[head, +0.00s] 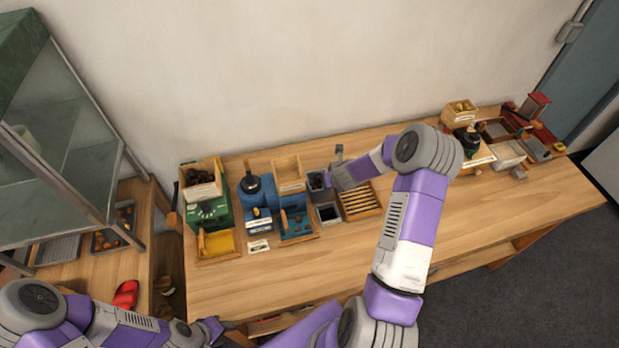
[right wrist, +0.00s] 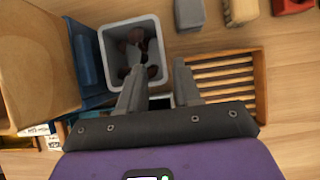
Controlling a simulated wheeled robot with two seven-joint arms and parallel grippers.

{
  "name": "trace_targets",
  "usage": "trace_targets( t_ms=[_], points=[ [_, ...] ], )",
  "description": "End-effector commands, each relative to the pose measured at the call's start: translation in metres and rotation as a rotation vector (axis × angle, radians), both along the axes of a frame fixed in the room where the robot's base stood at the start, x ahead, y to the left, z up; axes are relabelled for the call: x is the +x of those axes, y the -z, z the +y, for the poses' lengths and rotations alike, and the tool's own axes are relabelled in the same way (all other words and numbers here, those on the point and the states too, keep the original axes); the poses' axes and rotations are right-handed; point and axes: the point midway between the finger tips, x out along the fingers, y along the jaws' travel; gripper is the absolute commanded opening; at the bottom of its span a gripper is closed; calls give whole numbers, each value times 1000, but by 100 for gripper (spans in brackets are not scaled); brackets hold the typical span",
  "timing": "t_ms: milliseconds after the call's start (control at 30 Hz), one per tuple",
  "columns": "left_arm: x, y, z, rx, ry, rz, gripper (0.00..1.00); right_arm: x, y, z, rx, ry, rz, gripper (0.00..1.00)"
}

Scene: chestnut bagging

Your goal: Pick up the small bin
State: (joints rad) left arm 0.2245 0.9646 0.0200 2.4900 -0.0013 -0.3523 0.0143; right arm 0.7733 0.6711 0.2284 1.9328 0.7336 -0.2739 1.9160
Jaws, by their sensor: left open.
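A small grey bin (right wrist: 164,60) with several dark brown chestnuts in it shows in the right wrist view; it also shows in the head view (head: 317,183). A second grey bin (head: 327,213) stands just in front of it. My right gripper (right wrist: 158,68) is open, its fingertips apart at the bin's near right corner. The left finger overlaps the bin in the picture and the right finger is outside it; I cannot tell whether they touch it. My left gripper (head: 213,328) is open and empty at the lower left, away from the bins.
A wooden slatted rack (head: 360,202) lies right of the bins. A blue tray (head: 297,229), a blue device (head: 257,202) and a green machine (head: 209,212) stand to the left. A wooden box (right wrist: 35,65) rises close beside the right gripper. The table's front middle is clear.

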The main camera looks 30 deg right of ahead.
Motion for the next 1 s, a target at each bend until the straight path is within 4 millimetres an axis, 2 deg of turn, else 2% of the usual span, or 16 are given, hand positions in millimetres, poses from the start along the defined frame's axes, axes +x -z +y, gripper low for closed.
trace_targets(
  t_ms=[600, 900, 1000],
  points=[
    [0, 4, 0, 0, -1, 1, 42, 38, 59, -14, -1, -4, 1, 33],
    [0, 4, 0, 0, 0, 1, 42, 40, 62, -15, -1, -3, 1, 33],
    [0, 4, 0, 0, 0, 1, 42, 40, 62, -15, -1, -3, 1, 19]
  ],
)
